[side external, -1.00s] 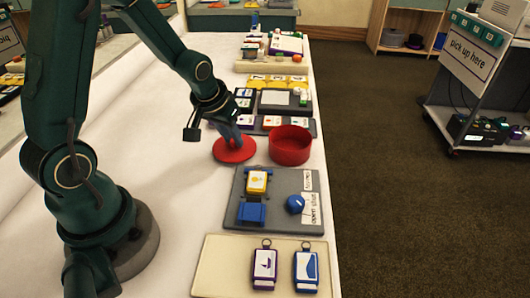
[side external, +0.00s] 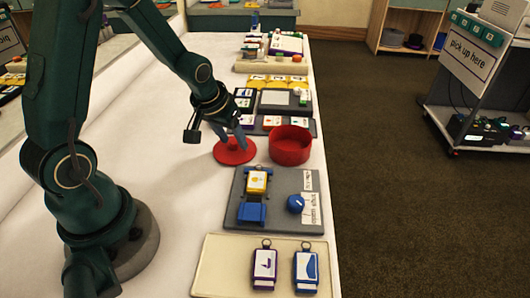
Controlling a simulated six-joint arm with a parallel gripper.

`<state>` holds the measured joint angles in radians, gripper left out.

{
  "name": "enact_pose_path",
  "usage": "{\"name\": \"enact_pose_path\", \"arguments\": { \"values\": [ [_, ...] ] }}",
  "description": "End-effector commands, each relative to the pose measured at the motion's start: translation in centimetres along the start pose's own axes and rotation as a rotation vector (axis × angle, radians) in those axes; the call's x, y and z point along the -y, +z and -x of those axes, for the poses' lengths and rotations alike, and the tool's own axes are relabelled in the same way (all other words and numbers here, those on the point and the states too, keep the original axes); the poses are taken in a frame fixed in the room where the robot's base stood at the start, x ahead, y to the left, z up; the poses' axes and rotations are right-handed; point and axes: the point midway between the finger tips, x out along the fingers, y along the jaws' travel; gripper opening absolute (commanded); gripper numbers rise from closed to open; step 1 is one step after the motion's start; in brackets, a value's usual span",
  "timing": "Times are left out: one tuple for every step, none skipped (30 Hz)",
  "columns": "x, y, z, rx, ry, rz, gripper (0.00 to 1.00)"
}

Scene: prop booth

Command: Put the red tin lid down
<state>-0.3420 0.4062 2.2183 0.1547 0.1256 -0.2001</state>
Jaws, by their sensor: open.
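The red tin lid (side external: 235,155) lies flat on the white table, with a small knob at its middle. The red tin (side external: 291,147) stands open just to the right of the lid, apart from it or nearly touching. My gripper (side external: 230,137) is open just above the lid, its fingers over the knob and pointing down. The gap between fingers and knob is too small to judge.
A grey board (side external: 277,203) with a blue knob and a yellow-topped piece lies in front. A cream tray (side external: 228,270) with two tags is nearer. Several trays and cards (side external: 285,97) fill the table behind. Bare white table (side external: 180,210) lies to the left.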

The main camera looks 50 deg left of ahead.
Motion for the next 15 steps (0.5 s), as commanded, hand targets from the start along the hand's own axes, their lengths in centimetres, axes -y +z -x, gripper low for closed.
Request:
{"name": "enact_pose_path", "arguments": {
  "values": [
    [0.0,-0.1,0.4,-0.003,-0.001,0.001,0.53],
    [0.0,-0.1,0.7,-0.004,-0.001,0.0,0.53],
    [0.0,-0.1,1.2,-0.005,-0.002,-0.001,0.53],
    [0.0,-0.1,1.5,-0.005,-0.002,0.001,0.53],
    [0.0,-0.2,1.9,-0.006,-0.002,0.001,0.53],
    [0.0,-0.1,2.5,-0.006,-0.001,0.0,0.53],
    [0.0,-0.1,2.9,-0.006,0.0,0.0,0.53],
    [0.0,-0.1,3.4,-0.007,0.0,0.001,0.53],
    [0.0,-0.2,4.0,-0.008,-0.001,0.0,0.53],
    [0.0,-0.2,4.4,-0.007,-0.001,-0.001,0.53],
    [0.0,-0.2,4.9,-0.008,-0.001,-0.001,0.53],
    [0.0,-0.2,5.5,-0.008,0.0,0.0,0.53],
    [0.0,-0.1,5.9,-0.007,0.0,0.0,0.53],
    [0.0,-0.1,6.3,-0.007,0.001,0.0,0.53],
    [0.0,-0.2,7.0,-0.008,0.0,0.0,0.53]
  ]
}}
